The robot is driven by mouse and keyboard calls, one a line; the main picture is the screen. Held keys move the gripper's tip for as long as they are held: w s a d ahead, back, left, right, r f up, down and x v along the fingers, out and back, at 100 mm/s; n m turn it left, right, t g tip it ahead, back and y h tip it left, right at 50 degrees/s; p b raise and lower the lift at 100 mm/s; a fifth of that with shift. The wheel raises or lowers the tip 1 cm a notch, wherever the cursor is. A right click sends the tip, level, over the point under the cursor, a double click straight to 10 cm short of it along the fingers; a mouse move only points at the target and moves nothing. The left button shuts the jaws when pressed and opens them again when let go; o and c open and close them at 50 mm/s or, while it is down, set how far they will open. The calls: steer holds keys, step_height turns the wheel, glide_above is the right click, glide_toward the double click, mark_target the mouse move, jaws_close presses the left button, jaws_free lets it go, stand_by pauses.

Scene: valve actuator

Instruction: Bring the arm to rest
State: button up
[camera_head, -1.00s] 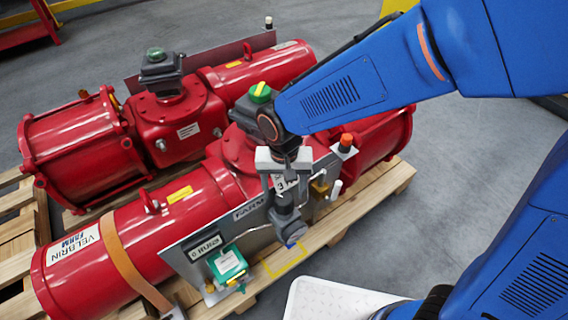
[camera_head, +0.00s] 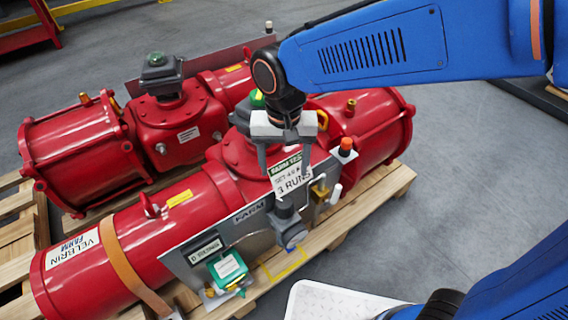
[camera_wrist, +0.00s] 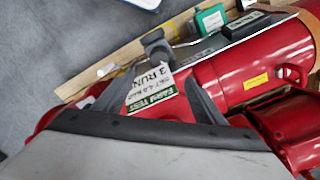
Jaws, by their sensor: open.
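My gripper (camera_head: 284,166) is open and points down, above the front red actuator (camera_head: 140,235) and its grey panel (camera_head: 185,258). Nothing shows between its fingers except the view behind them. A white and green tag reading "3 RUNS" (camera_head: 291,177) hangs at the panel, behind and below the fingers in the head view. A dark grey knob-like part (camera_head: 286,212) sits below it, apart from the fingers. In the wrist view, my gripper (camera_wrist: 155,88) has its two fingers spread, with the tag (camera_wrist: 152,88) seen between them.
A green box (camera_head: 228,268) is at the panel's lower left. An orange-topped part (camera_head: 346,146) stands to the right. A second red actuator (camera_head: 80,150) lies behind. Both rest on wooden pallets (camera_head: 385,192). A white tray (camera_head: 335,302) is in front. Grey floor is clear to the right.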

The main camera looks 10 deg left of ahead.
steer(key=shift+d, duration=0.1)
steer(key=w+d+r+m+t+y, duration=0.1)
steer(key=w+d+r, duration=0.15)
steer(key=d, duration=0.85)
steer(key=w+d+r+t, duration=0.1)
steer(key=w+d+r, duration=0.15)
steer(key=d, duration=0.85)
steer(key=s+d+t, duration=0.1)
steer(key=s+d, duration=0.3)
steer(key=d, duration=0.5)
steer(key=s+d+m+t+h, duration=0.1)
steer(key=s+d, duration=0.4)
steer(key=d, duration=0.4)
steer(key=shift+s+r+m+t, duration=0.25)
steer(key=shift+r+m+t, duration=0.05)
steer(key=shift+t, duration=0.1)
stand_by(3.5)
